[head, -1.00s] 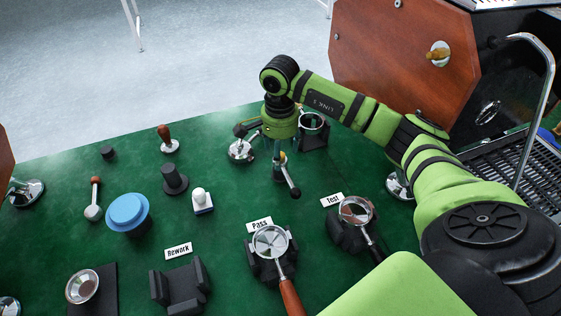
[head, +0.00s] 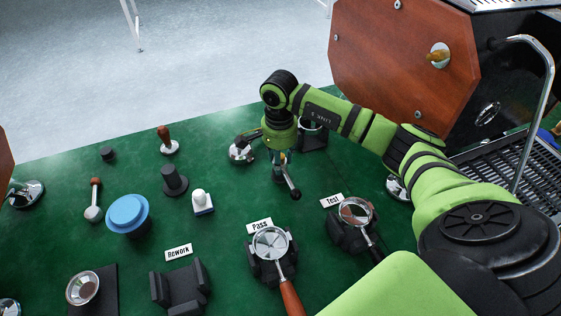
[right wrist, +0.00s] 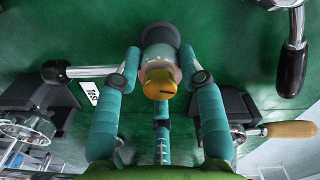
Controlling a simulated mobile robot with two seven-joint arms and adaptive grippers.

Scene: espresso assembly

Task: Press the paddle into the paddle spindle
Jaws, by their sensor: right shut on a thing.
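The paddle (head: 289,181) is a metal lever with a black knob, on a small dark upright stand in the head view. In the right wrist view the paddle (right wrist: 90,72) points left, with its black end at far left. A pale cylinder with an orange-yellow top (right wrist: 160,82) sits at its inner end, above a dark base (right wrist: 160,38). I cannot tell which part is the spindle, or how deep the paddle sits. My right gripper (right wrist: 162,78) points down, its teal fingers shut on the paddle's hub from both sides. My left gripper is not in view.
A chrome piece with a black handle (head: 240,152) stands left of the gripper. A portafilter (head: 270,243) rests by the Pass label, another (head: 355,212) by the Test label. The wood-sided espresso machine (head: 390,65) is at the right. Green tabletop is clear between these pieces.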

